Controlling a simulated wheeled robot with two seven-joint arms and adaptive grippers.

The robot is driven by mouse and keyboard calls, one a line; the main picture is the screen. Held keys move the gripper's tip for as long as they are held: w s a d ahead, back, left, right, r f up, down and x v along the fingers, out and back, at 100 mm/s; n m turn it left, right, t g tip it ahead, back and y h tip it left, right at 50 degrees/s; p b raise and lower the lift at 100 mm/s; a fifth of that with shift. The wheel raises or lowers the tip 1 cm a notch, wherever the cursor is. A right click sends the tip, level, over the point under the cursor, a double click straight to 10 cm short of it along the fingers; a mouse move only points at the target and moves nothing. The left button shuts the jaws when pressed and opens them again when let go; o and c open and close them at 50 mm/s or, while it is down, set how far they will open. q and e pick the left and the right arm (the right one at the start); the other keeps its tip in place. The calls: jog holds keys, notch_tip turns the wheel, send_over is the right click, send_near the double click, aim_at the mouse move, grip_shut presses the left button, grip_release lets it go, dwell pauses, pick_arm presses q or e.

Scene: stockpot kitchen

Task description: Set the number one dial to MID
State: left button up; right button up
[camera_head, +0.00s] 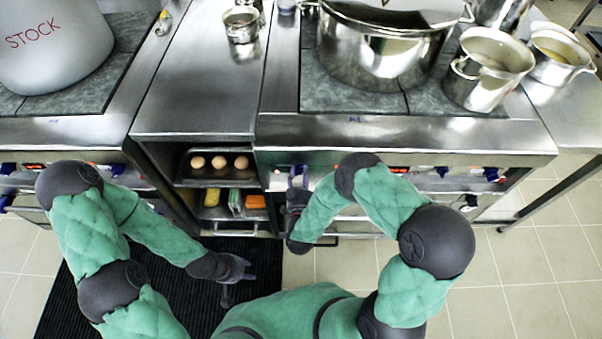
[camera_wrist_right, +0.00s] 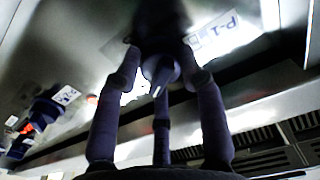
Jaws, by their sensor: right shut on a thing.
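The dial held in the right wrist view (camera_wrist_right: 160,70) is dark blue with a white pointer mark. A label beside it reads "P-1" (camera_wrist_right: 226,34); the rest of its lettering is unclear. My right gripper (camera_head: 297,183) is at the left end of the right stove's front panel. In the wrist view its fingers (camera_wrist_right: 160,88) close around the dial. The MID mark cannot be made out. My left gripper (camera_head: 241,276) hangs low over the black mat, open and empty, away from the panel.
Another blue dial (camera_wrist_right: 38,117) shows at the wrist view's left. The right stove front (camera_head: 400,158) carries more dials. A large steel pot (camera_head: 380,60) and smaller pots (camera_head: 488,68) stand above. A shelf holds eggs (camera_head: 219,162). The black mat (camera_head: 75,295) lies on the floor.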

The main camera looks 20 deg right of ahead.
jog(key=shift+a+f+m, duration=0.1)
jog(key=shift+f+m, duration=0.1)
jog(key=shift+m, duration=0.1)
jog(key=m, duration=0.4)
jog(key=shift+m+b, duration=0.4)
jog(key=m+b, duration=0.1)
jog(key=m, duration=0.4)
jog(key=shift+a, duration=0.1)
jog(key=m+b, duration=0.1)
jog(key=m, duration=0.4)
jog(key=shift+m, duration=0.4)
jog(key=m, duration=0.4)
jog(key=shift+r+m+b, duration=0.2)
jog(key=shift+m+b, duration=0.2)
jog(key=o, duration=1.1)
jog(key=shift+w+a, duration=0.1)
jog(key=shift+o, duration=0.2)
